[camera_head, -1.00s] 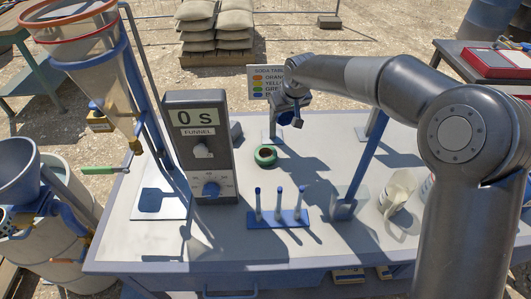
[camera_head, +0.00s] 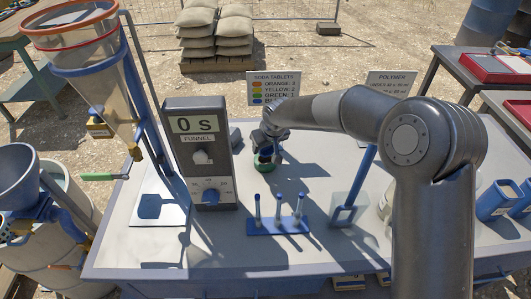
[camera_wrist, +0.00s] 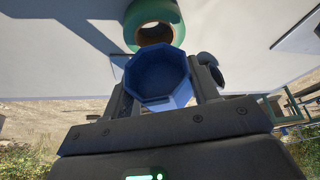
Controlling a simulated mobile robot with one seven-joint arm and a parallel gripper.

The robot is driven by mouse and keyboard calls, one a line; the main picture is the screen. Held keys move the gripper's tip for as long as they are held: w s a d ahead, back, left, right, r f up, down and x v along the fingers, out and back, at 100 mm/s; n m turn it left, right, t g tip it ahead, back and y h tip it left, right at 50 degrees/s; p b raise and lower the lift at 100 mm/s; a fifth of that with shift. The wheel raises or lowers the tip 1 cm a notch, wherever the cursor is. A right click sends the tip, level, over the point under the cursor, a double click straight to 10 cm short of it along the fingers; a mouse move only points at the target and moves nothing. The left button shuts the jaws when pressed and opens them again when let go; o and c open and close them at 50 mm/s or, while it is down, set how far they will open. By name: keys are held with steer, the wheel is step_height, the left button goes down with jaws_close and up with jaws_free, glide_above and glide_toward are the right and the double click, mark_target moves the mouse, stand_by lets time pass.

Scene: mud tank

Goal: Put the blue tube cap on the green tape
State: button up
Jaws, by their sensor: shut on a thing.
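The blue tube cap (camera_wrist: 158,78) is a faceted blue cup, gripped between the two fingers of my gripper (camera_wrist: 160,90) in the wrist view. The green tape (camera_wrist: 178,30) is a ring with a brown core, lying on the table just beyond the cap. In the head view my gripper (camera_head: 267,146) is low over the green tape (camera_head: 262,167) and hides part of it. The cap is dark and small there. I cannot tell whether the cap touches the tape.
A blue rack (camera_head: 278,227) with upright blue-topped tubes stands in front of the tape. The grey funnel timer box (camera_head: 200,155) stands to its left, and a blue post stand (camera_head: 350,200) to its right. Signs stand behind. Bare table lies between the tape and the rack.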

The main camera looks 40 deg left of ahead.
mark_target(266, 152)
steer(key=shift+f, duration=1.6)
steer(key=o, duration=1)
steer(key=shift+f, duration=0.15)
steer(key=v, duration=1.2)
